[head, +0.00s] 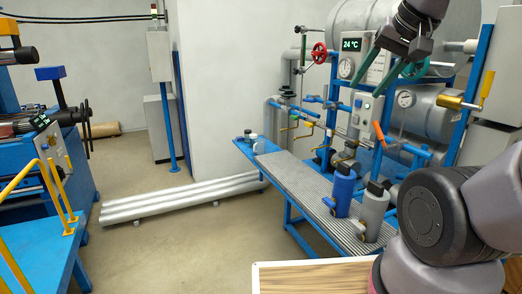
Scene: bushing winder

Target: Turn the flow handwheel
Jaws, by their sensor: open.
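A red handwheel (319,53) sits on a thin vertical stem at the back, left of the temperature display. I cannot read a label that names it as the flow handwheel. My gripper (364,90) is at the upper right, with its green fingers spread open and nothing seen between them. It appears to the right of the red handwheel and apart from it, in front of the gauge panel (351,45). The fingers hide part of the panel and the pipes behind it.
A blue-framed bench (287,172) carries a blue canister (343,190) and a grey canister (374,213). Valves and pipes with orange and yellow handles crowd the frame behind. A wooden tabletop (310,277) is at the bottom. Silver pipes (180,198) lie on the floor; the middle floor is clear.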

